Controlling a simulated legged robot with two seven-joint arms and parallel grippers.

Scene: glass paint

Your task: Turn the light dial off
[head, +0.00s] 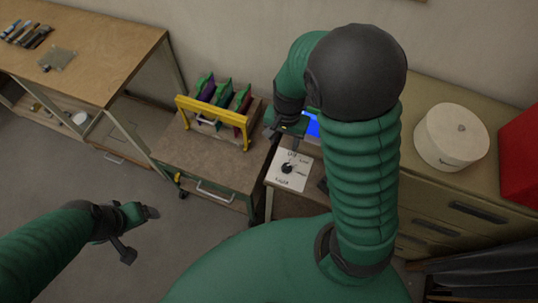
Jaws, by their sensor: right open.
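The light dial (287,168) is a small black knob on a white panel (293,183) with handwritten-looking marks, right of centre. My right gripper (284,136) is just above the panel's upper edge in the picture, pointing down and open, with nothing seen between its fingers. It looks apart from the knob, though the height gap is hard to judge. My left gripper (139,233) hangs over the floor at the lower left, open and empty, far from the dial.
A wheeled cart (205,165) with a yellow-handled rack (215,112) stands left of the panel. A blue screen (313,127) lies beside my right gripper. A white round container (451,136) and red box (522,150) are on the right cabinet. A wooden bench (90,60) is upper left.

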